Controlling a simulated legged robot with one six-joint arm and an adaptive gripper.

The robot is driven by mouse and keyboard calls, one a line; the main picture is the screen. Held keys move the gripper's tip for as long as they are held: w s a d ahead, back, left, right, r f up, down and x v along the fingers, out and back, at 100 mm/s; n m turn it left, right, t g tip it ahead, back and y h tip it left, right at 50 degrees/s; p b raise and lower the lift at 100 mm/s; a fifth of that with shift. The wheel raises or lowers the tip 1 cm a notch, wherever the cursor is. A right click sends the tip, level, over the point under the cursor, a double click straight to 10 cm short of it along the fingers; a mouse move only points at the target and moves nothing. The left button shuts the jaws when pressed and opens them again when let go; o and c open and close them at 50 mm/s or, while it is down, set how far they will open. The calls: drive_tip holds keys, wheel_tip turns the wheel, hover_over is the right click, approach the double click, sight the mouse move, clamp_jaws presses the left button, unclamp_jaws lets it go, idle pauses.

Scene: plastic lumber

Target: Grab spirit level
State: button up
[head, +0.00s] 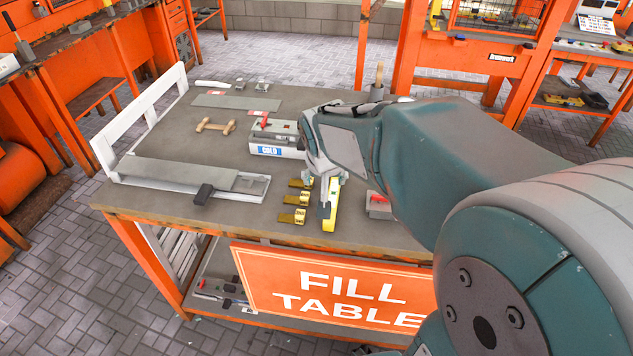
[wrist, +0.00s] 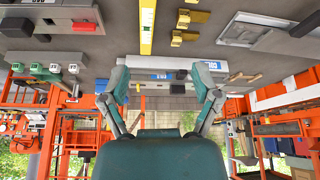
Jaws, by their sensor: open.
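The yellow spirit level (head: 331,212) lies on the grey top of the fill table near its front edge. My gripper (head: 326,190) is over its far end in the head view, and my arm hides part of it. In the wrist view the spirit level (wrist: 147,24) runs down from the top edge, beyond the fingertips. My gripper (wrist: 161,83) is open there, with its fingers spread wide and nothing held between them.
Brass clamps (head: 295,198) lie just left of the level. A white box with a COLD label (head: 283,152) stands behind them. A red-and-grey block (head: 379,205) sits to the right. A long grey mould (head: 180,173) lies at the table's left.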

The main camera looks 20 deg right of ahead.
drive_tip(key=m, duration=0.2)
approach(333, 192)
drive_tip(key=shift+w+r+g, duration=0.1)
drive_tip(key=shift+r+g, duration=0.25)
drive_tip(key=shift+g, duration=0.05)
drive_tip(key=shift+w+a+f, duration=0.25)
drive_tip(key=shift+f, duration=0.25)
drive_tip(key=x, duration=0.4)
drive_tip(key=shift+w+d+f, duration=0.15)
drive_tip(key=shift+d+f, duration=0.35)
drive_tip(key=shift+f, duration=0.05)
drive_tip(key=x, duration=0.3)
drive_tip(key=shift+f, duration=0.35)
drive_tip(key=shift+w+f, duration=0.3)
drive_tip(key=shift+f, duration=0.25)
drive_tip(key=shift+d, duration=0.1)
clamp_jaws()
